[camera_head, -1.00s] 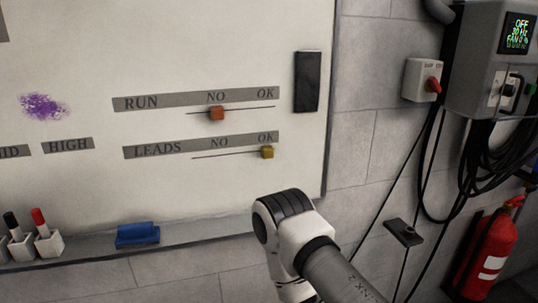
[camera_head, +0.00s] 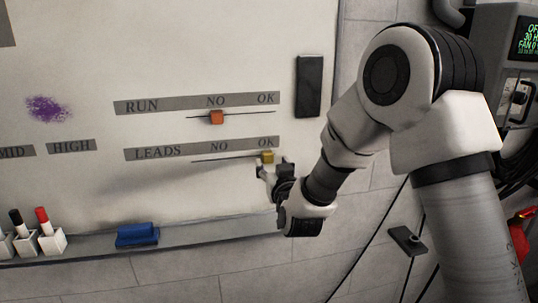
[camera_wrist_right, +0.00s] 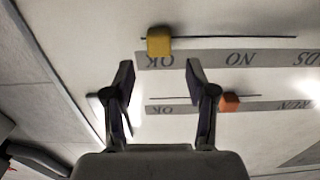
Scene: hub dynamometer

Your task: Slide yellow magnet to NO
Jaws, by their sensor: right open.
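The yellow magnet (camera_head: 267,157) sits at the right end of the LEADS slider line, under OK. In the right wrist view the yellow magnet (camera_wrist_right: 159,41) shows beyond the fingertips, by the upside-down OK label. The NO label (camera_head: 219,146) of the LEADS strip lies left of it. My right gripper (camera_head: 273,169) is open and empty, just below the yellow magnet in the head view; I cannot tell whether it touches. In the right wrist view the right gripper (camera_wrist_right: 160,72) has its two fingers spread apart. My left gripper is not in view.
An orange magnet (camera_head: 216,117) sits under NO on the RUN line above. A black block (camera_head: 309,86) is on the board's right side. A blue eraser (camera_head: 137,235) and several markers stand on the bottom ledge. The LEADS line left of the yellow magnet is clear.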

